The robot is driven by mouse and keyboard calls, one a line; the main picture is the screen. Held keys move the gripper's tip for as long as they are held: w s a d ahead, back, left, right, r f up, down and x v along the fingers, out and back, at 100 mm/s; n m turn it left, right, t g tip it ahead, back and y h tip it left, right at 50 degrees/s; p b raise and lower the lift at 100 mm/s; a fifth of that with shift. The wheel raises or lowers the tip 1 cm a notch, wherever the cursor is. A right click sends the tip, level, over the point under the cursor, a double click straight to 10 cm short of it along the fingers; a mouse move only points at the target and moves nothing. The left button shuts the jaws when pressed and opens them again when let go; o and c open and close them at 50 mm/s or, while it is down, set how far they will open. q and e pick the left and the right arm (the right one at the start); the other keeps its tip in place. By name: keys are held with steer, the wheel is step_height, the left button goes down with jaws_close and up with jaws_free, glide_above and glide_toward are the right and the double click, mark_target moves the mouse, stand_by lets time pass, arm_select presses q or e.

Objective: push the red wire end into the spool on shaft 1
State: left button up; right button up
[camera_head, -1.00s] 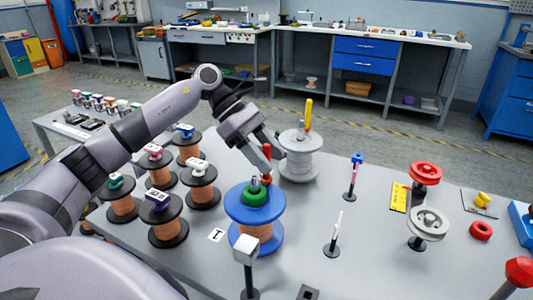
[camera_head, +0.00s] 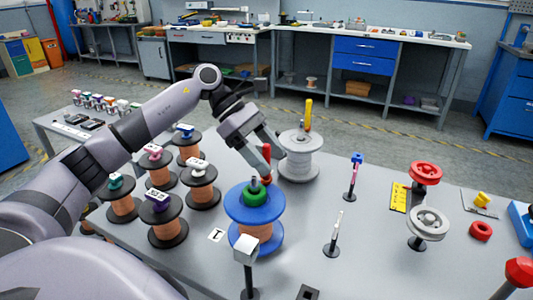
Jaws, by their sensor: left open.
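The red wire end (camera_head: 267,178) is a small upright red piece at the green hub, at the spool's top. My left gripper (camera_head: 266,157) reaches down from above, open, with its fingers close around or beside the red piece. The fingers partly hide it, and I cannot tell whether they touch it or how deep it sits. My right gripper is not in view.
A grey-white spool (camera_head: 299,163) with a yellow upright piece stands just behind. Several copper spools with dark flanges stand to the left. A grey-topped post (camera_head: 246,250) stands in front. Red and white pulleys (camera_head: 428,222) stand at right.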

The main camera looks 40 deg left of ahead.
arm_select(q)
steer(key=p+v, duration=0.2)
steer(key=v, duration=0.5)
steer(key=shift+p, duration=0.4)
stand_by(0.4)
stand_by(0.5)
